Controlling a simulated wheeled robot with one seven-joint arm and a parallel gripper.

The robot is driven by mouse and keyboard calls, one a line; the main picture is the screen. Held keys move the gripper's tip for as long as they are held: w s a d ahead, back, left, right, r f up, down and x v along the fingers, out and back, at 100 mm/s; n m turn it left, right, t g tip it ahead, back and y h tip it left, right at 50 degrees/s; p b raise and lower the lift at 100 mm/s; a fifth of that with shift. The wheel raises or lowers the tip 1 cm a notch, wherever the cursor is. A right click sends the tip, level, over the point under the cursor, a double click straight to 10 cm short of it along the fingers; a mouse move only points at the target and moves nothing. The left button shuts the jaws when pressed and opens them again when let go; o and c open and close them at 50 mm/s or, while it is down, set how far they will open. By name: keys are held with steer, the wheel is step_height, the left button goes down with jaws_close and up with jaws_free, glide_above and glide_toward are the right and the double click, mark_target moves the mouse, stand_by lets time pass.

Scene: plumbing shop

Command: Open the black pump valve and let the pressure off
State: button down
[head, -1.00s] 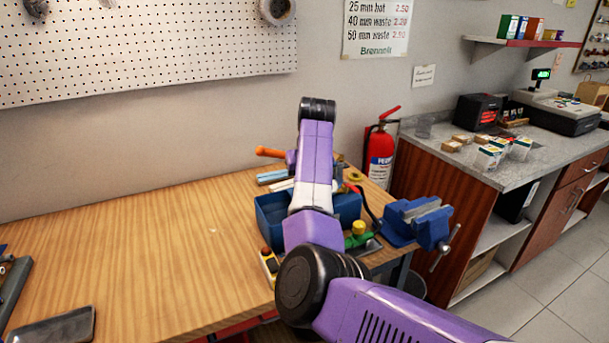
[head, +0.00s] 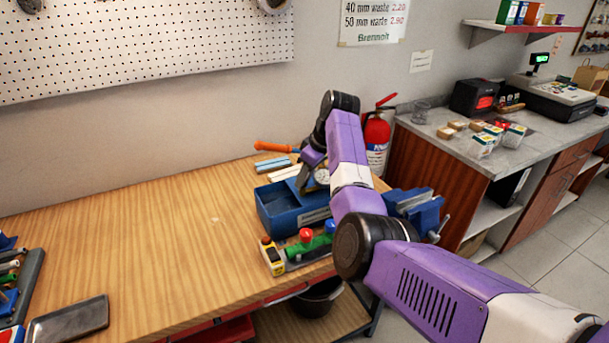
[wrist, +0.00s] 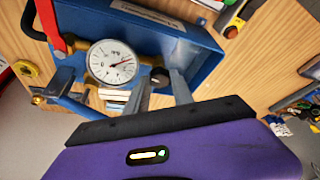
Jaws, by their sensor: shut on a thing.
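The blue pump (head: 285,207) stands on the wooden bench; its tank fills the top of the wrist view (wrist: 180,40). The black pump valve (wrist: 159,77) is a small dark knob beside the round white gauge (wrist: 110,62). The gauge needle points to the right and slightly up; its numbers are too small to read. My gripper (wrist: 159,84) has one finger on each side of the black knob and is shut on it. In the head view my gripper (head: 304,178) is at the pump's rear right, and my arm hides the knob there.
A red lever (wrist: 48,20) stands out near the gauge. A blue vise (head: 415,208) is right of the pump. The bench's left middle is clear.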

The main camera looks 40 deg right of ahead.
steer(key=shift+n, duration=0.3)
steer(key=c, duration=1.4)
jaws_free()
steer(key=b+v, duration=0.1)
steer(key=v, duration=0.6)
steer(key=shift+s+d+r, duration=0.15)
steer(key=shift+r, duration=0.2)
